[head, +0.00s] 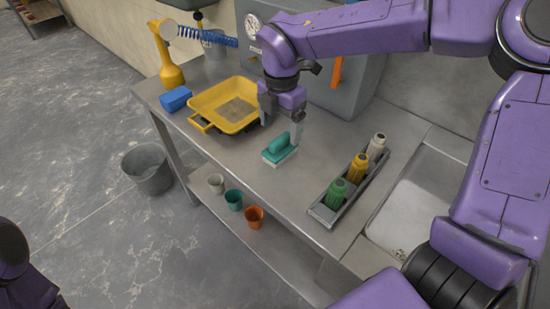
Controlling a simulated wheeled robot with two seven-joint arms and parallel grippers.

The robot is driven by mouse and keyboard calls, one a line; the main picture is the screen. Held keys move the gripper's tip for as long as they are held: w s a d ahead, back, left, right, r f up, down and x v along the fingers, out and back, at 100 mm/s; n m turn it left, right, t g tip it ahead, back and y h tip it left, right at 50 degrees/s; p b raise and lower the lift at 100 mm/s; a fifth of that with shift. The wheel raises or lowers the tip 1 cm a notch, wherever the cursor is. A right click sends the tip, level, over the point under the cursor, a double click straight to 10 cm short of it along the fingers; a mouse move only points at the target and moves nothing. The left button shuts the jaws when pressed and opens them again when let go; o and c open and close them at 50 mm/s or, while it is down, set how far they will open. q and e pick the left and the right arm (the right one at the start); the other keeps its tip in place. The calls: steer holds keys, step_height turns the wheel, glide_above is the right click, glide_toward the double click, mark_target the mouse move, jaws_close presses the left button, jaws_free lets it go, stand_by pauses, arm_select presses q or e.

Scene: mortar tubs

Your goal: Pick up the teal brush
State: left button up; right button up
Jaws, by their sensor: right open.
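The teal brush (277,146) lies on the metal worktable, its handle up and its pale base on the table top. My right gripper (282,123) is open, pointing down, just above and behind the brush. One finger is at the left near the yellow tray and the other is close to the brush's upper right end. Nothing shows between the fingers; whether they touch the brush I cannot tell. Only a purple part of my left arm shows in the lower left corner, without its gripper.
A yellow tray (207,120) and a blue block (176,99) are left of the brush. A rack (320,211) with green, yellow and white bottles is at the right, beside a sink. Several cups stand on the lower shelf. A grey bucket (147,169) is on the floor.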

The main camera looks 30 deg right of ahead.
mark_target(281, 139)
steer(key=f, duration=0.5)
steer(key=f+p, duration=0.1)
steer(key=f, duration=0.2)
steer(key=shift+w+d, duration=0.2)
steer(key=shift+d, duration=0.05)
steer(key=shift+r, duration=0.1)
steer(key=c, duration=1.3)
steer(key=shift+r, duration=0.1)
steer(key=shift+r, duration=0.25)
step_height(281, 139, up, 3)
steer(key=shift+f, duration=0.15)
steer(key=s+a+r+b, duration=0.2)
steer(key=s+a+r, duration=0.5)
steer(key=s, duration=0.5)
step_height(281, 139, up, 3)
steer(key=shift+s+f+b, duration=0.15)
steer(key=shift+b, duration=0.25)
